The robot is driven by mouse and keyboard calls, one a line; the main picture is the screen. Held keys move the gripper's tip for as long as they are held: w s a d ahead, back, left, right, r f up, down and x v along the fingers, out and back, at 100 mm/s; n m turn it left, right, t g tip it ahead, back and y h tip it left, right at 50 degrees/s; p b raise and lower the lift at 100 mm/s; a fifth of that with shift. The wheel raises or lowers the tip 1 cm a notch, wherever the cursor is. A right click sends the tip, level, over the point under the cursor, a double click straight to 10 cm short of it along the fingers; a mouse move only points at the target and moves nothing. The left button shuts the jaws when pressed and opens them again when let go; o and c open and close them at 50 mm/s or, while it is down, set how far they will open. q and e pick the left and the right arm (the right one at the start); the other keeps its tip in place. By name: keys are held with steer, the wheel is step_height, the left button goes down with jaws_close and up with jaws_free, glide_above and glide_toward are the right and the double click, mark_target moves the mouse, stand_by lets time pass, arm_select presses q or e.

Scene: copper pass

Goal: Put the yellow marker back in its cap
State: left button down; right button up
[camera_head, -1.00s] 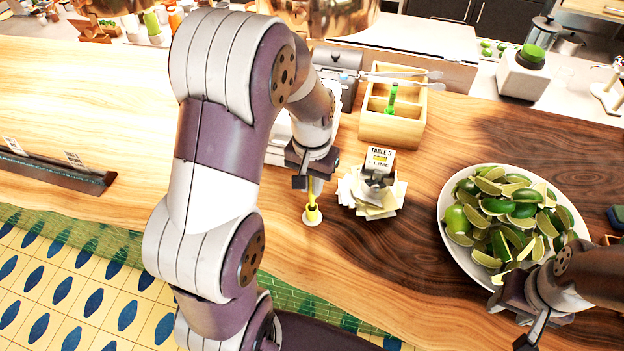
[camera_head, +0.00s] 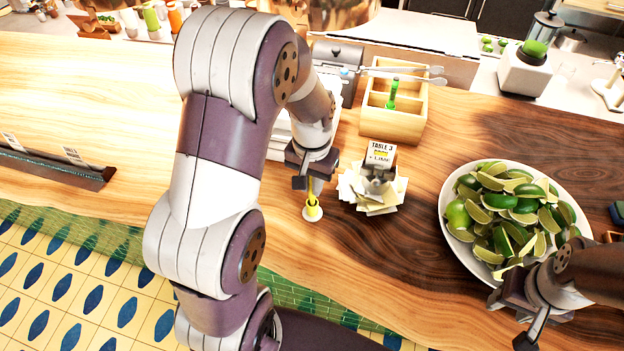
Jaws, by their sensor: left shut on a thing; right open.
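My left gripper (camera_head: 315,182) is shut on the yellow marker (camera_head: 312,196), which it holds upright, pointing down. Below it a yellow cap (camera_head: 312,211) stands on a small white round base on the wooden counter. The marker's lower end is at the cap's mouth; I cannot tell how deep it sits inside. The gripper hides the marker's upper part. My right gripper (camera_head: 522,330) is open and empty at the lower right, in front of the lime plate.
A spike with paper slips and a ticket (camera_head: 381,155) stands just right of the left gripper. Behind it is a wooden box (camera_head: 407,127) with a green marker (camera_head: 392,93). A white plate of limes (camera_head: 454,232) sits at right. The counter (camera_head: 400,265) in front is clear.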

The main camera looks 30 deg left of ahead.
arm_select(q)
steer(key=shift+f, duration=0.1)
stand_by(0.3)
steer(key=shift+f+b, duration=0.6)
steer(key=shift+f, duration=0.3)
stand_by(0.4)
steer(key=c, duration=0.5)
jaws_free()
